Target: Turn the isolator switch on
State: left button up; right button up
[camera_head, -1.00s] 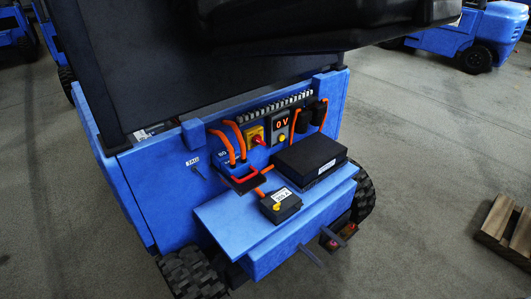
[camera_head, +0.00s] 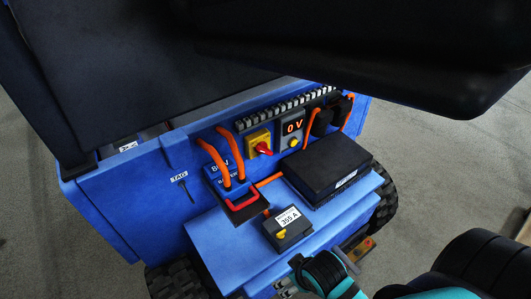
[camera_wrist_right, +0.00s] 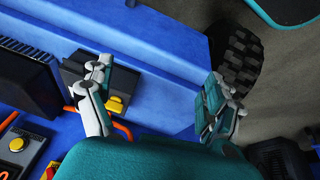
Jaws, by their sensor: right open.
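The isolator switch is a yellow plate with a red knob (camera_head: 264,148), on the blue truck's rear panel in the head view. The knob sits tilted on its plate; its on or off marking is too small to read. A display unit (camera_head: 292,131) beside it reads 0 V. My right gripper (camera_head: 315,270) is at the bottom of the head view, below and well apart from the switch. In the right wrist view the gripper (camera_wrist_right: 160,72) is open and empty, its fingers spread over the blue shelf. My left gripper is not in view.
A small black box labelled 355 A (camera_head: 287,229) and a larger black box (camera_head: 327,168) stand on the blue shelf (camera_head: 222,250). Orange cables (camera_head: 225,155) and a red-handled connector (camera_head: 242,201) lie left of and below the switch. A dark overhang (camera_head: 400,50) covers the top.

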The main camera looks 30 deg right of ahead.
jog(key=w+d+r+n+t+h, duration=0.1)
jog(key=w+d+r+n+t, duration=0.15)
jog(key=r, duration=0.25)
jog(key=n+t+y, duration=0.4)
jog(key=n+t, duration=0.7)
jog(key=n, duration=1.2)
send_near(266, 154)
pick_arm(q)
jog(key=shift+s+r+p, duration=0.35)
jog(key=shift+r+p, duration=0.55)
jog(key=shift+p, duration=0.05)
pick_arm(e)
jog(key=w, duration=0.3)
jog(key=w+a, duration=0.1)
jog(key=w, duration=0.6)
jog(key=shift+w+a, duration=0.1)
jog(key=shift+a, duration=0.2)
jog(key=shift+c, duration=0.4)
jog(key=c, duration=1.1)
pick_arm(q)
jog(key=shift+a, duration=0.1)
